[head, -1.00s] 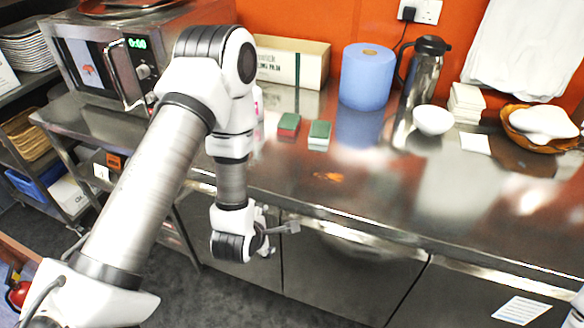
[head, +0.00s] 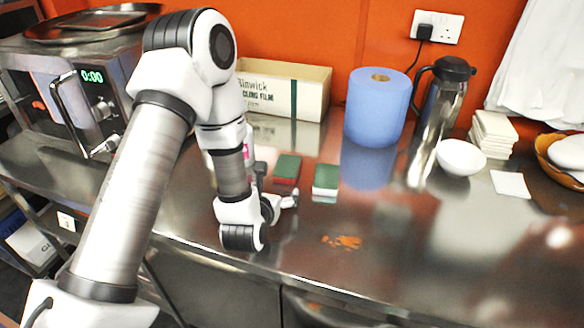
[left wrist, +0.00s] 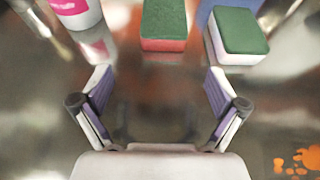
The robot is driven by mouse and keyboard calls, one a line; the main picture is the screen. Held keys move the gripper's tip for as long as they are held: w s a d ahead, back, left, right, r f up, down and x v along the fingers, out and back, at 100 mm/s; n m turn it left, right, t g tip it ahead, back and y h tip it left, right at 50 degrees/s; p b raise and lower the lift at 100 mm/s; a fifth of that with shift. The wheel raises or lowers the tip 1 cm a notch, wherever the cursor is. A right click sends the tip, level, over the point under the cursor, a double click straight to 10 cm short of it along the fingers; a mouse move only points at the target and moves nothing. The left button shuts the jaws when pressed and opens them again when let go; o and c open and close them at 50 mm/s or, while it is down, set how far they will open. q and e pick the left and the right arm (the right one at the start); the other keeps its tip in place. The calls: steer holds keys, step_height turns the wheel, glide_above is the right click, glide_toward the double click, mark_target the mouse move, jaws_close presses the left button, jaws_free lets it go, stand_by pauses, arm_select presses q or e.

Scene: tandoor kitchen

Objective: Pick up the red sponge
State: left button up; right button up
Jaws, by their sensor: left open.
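The red sponge (head: 286,169), with a green top, lies on the steel counter (head: 400,225). In the left wrist view the red sponge (left wrist: 164,26) is at the top middle, ahead of the fingers. My left gripper (head: 276,186) is open and empty, low over the counter on the near side of the sponge. In the left wrist view its two fingers (left wrist: 158,80) are spread wide, with bare steel between them. A white sponge (head: 326,179) with a green top lies just right of the red one. My right gripper is not in view.
A white bottle with a pink label (left wrist: 78,10) stands left of the red sponge. A cling film box (head: 285,90), a blue paper roll (head: 378,108), a steel flask (head: 440,110) and a white bowl (head: 461,157) stand behind and right. An orange spill (head: 343,241) marks the counter.

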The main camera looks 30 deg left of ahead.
mark_target(283, 181)
arm_select(q)
steer(key=shift+w, duration=0.45)
steer(key=shift+w+a+f+p, duration=0.1)
steer(key=shift+w+a+p, duration=0.05)
steer(key=shift+w+p, duration=0.5)
steer(key=p+x, duration=0.1)
steer(key=x, duration=0.3)
steer(key=shift+w+f+p, duration=0.2)
steer(key=shift+f+p, duration=0.1)
steer(key=shift+w+a+f, duration=0.1)
steer(key=shift+w+f, duration=0.05)
steer(key=shift+w, duration=0.05)
steer(key=shift+s, duration=0.15)
steer(key=shift+c, duration=0.4)
steer(key=c, duration=0.7)
